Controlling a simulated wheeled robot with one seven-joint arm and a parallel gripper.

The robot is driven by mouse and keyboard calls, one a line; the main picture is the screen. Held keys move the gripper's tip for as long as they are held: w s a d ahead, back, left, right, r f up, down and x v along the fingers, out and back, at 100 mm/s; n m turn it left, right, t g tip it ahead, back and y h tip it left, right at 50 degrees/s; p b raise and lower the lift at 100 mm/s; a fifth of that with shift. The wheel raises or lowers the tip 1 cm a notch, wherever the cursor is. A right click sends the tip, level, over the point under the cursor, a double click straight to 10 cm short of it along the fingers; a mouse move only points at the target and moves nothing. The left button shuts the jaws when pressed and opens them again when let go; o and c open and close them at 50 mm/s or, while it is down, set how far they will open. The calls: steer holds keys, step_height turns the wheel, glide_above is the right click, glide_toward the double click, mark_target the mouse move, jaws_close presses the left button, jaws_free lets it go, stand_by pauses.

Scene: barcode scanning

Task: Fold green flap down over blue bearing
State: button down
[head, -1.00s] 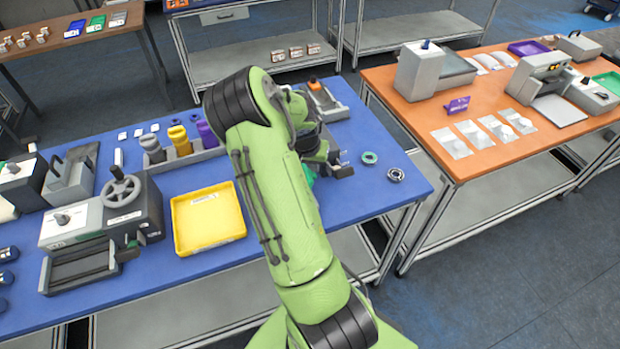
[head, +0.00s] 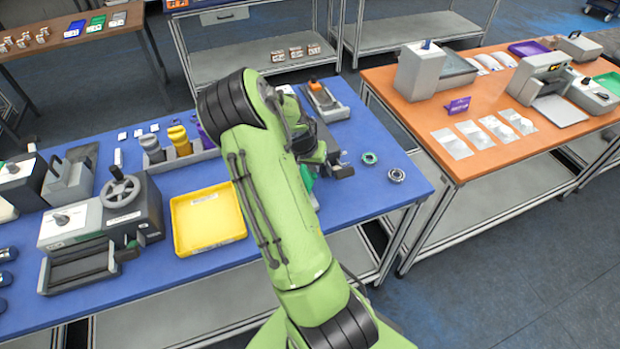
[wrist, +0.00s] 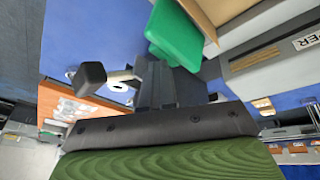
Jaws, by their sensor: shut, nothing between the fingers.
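The green flap (wrist: 176,34) shows in the wrist view as a rounded green piece at the upper middle, beside a tan and grey body. In the head view only a sliver of green (head: 308,179) shows beside my arm. My gripper (wrist: 178,78) is shut and empty, just below the green flap in the wrist view; I cannot tell whether they touch. A teal-blue ring-shaped bearing (head: 369,158) lies on the blue table, right of my gripper's dark end. A grey bearing (head: 396,175) lies beside it. Anything under the flap is hidden.
The blue table (head: 350,205) also holds a yellow tray (head: 208,219), a grey holder with yellow and purple cylinders (head: 180,140), and a press with a handwheel (head: 121,190). An orange table (head: 480,165) stands to the right, across a gap.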

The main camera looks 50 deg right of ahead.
steer(key=shift+w+a+f+n+t+y+p, duration=0.1)
steer(key=shift+a+f+n+t+y+p, duration=0.15)
steer(key=shift+a+y, duration=0.35)
steer(key=shift+w+a+f+n+t+y+p, duration=0.15)
steer(key=shift+a+f+n+y, duration=0.2)
steer(key=shift+y, duration=0.35)
steer(key=shift+s+d+r, duration=0.2)
steer(key=shift+d+r, duration=0.05)
steer(key=shift+d, duration=0.25)
steer(key=shift+s+d+r, duration=0.15)
steer(key=shift+d+r, duration=0.1)
steer(key=shift+d, duration=0.2)
step_height(320, 180, up, 9)
steer(key=p, duration=0.5)
steer(key=shift+d+f, duration=0.2)
steer(key=shift+d, duration=0.05)
steer(key=shift+s, duration=0.1)
